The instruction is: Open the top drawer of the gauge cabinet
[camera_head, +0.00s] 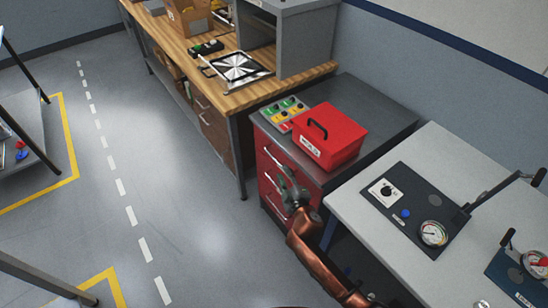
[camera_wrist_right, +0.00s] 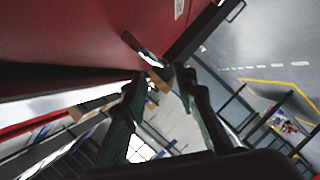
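The gauge cabinet (camera_head: 317,178) is a low unit with red drawer fronts and a dark top, standing between the wooden bench and the pale table. Its top drawer (camera_head: 266,142) looks shut in the head view and has a silver bar handle. My right gripper (camera_head: 281,165) is at the drawer fronts, partly hiding them. In the right wrist view, its two fingers (camera_wrist_right: 163,76) are apart, with one end of a metal handle (camera_wrist_right: 143,50) at their tips. I cannot tell whether they touch it. My left gripper is not in view.
A red case (camera_head: 330,138) and a panel with coloured buttons (camera_head: 284,113) sit on the cabinet. The pale table (camera_head: 372,228) with gauge devices stands close on the right. The wooden bench (camera_head: 215,88) adjoins behind. Open floor (camera_head: 190,210) lies to the left.

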